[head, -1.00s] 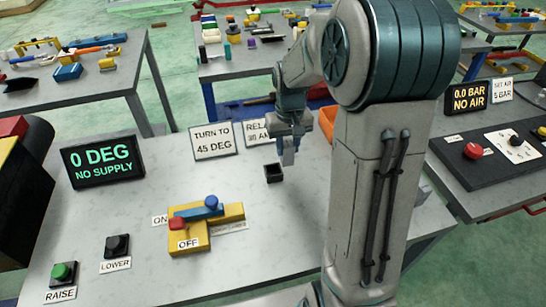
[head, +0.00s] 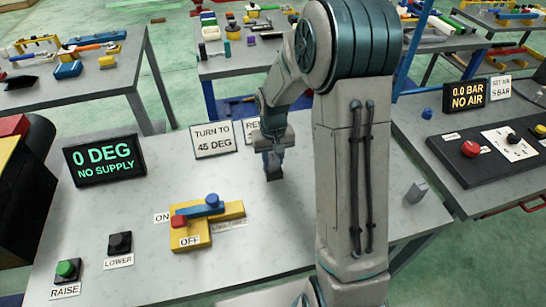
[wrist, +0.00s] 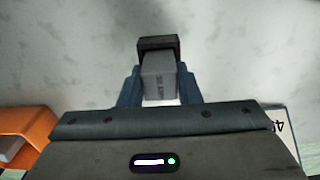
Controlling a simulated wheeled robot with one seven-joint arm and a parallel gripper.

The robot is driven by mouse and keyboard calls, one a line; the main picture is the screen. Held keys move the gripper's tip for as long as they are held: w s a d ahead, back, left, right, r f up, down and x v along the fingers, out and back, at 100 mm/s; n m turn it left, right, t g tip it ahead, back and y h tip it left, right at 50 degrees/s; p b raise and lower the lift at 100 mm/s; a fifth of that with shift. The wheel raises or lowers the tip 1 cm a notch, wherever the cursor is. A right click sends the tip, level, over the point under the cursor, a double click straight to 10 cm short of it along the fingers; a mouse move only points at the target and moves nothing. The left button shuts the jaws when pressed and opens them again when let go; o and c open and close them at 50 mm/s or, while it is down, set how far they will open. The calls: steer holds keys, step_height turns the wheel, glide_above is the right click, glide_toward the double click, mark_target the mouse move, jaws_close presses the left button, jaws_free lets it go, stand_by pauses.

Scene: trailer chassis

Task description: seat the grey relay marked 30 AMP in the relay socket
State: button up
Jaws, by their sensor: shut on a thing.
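My gripper (wrist: 160,88) is shut on a grey relay (wrist: 159,75), one blue finger on each side. Small print shows on the relay's face, too small to read surely. The black relay socket (wrist: 158,42) appears just beyond the relay in the wrist view, and the relay overlaps its near side. In the head view my gripper (head: 272,152) stands right over the socket (head: 274,175), hiding much of it. I cannot tell whether the relay has entered the socket or is only over or against it.
An orange bin (wrist: 25,130) lies at lower left in the wrist view. A loose grey block (head: 416,191) lies on the table's right side. The yellow valve (head: 208,222) with a blue handle and the black 0 DEG display (head: 104,160) stand to the left.

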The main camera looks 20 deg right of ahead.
mark_target(273, 157)
steer(key=o, duration=1)
step_height(273, 157, up, 11)
steer(key=shift+s+r+t+b, duration=0.15)
steer(key=shift+s+r+t, duration=0.6)
steer(key=shift+s, duration=2.8)
steer(key=shift+s+r+t+b, duration=0.1)
steer(key=shift+s+r+t, duration=0.3)
steer(key=shift+s+r, duration=2)
steer(key=shift+s+f+t+b, duration=0.2)
steer(key=shift+s+t, duration=0.35)
steer(key=shift+s, duration=4.15)
